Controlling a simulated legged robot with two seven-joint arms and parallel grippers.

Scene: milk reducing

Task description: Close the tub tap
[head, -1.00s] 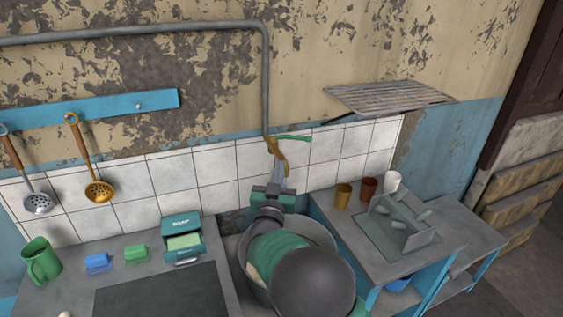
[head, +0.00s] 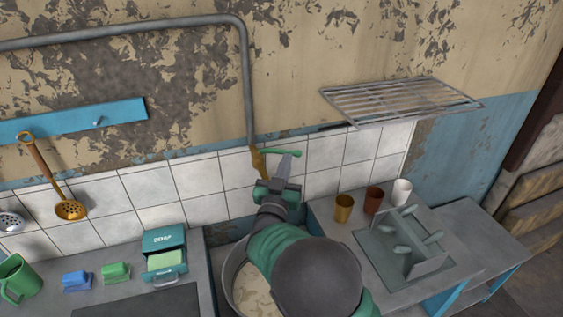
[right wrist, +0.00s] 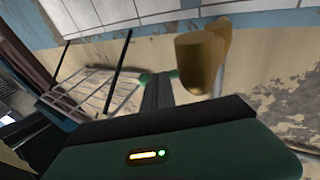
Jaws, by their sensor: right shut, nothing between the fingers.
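The brass tap (head: 259,160) hangs at the lower end of the grey wall pipe. Its green lever handle (head: 276,152) points right, roughly along the wall. My right gripper (head: 287,160) is shut and empty, its grey fingertips at the lever's right part; I cannot tell whether they touch it. The round metal tub (head: 229,277) stands below the tap, partly hidden by my right arm. My left gripper is out of view.
A left counter holds a green mug (head: 17,277), sponges and a soap box (head: 164,241). The right counter holds several cups (head: 344,207) and a dish rack (head: 408,240). A metal wall rack (head: 400,100) juts out right of the tap.

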